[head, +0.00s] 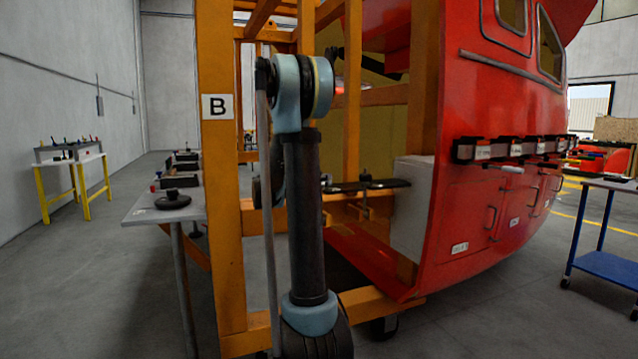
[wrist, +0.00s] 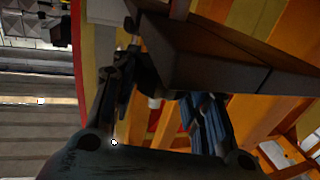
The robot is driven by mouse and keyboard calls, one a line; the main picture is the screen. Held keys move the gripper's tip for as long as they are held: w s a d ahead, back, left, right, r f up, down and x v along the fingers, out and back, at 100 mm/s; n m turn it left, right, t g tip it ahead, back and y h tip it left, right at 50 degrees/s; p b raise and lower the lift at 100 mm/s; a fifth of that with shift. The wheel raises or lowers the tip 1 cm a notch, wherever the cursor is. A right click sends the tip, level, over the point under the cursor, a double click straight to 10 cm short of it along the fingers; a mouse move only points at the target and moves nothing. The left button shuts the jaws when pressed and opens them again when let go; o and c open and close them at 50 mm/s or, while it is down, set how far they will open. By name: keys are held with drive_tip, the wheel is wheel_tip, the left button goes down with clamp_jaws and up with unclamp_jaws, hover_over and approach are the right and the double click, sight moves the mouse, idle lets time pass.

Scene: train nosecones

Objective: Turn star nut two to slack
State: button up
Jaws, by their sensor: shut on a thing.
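In the wrist view my gripper (wrist: 160,88) has its two fingers around a small dark part under a long dark bar (wrist: 215,52). This part looks like a star nut, but its shape is mostly hidden by the fingers and shadow. I cannot read which number it is, nor how far it is turned. In the head view my arm stands in front of the orange frame (head: 222,190) and hides my gripper. A black clamp bar (head: 385,184) with small knobs shows on the frame just right of my arm.
A red train nosecone (head: 490,90) fills the right, with black labelled holders (head: 490,149) along its side. A grey table (head: 150,212) with a black round knob (head: 172,200) stands left of the frame. A blue trolley (head: 605,268) stands far right. Open floor lies at left.

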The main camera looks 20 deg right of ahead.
drive_tip(key=shift+n+t+y, duration=0.7)
drive_tip(key=shift+n+t, duration=0.5)
drive_tip(key=shift+t, duration=0.4)
drive_tip(key=shift+w+t, duration=0.1)
drive_tip(key=shift+t, duration=0.2)
drive_tip(key=o, duration=1.1)
drive_tip(key=v, duration=1.2)
drive_tip(key=shift+r, duration=0.1)
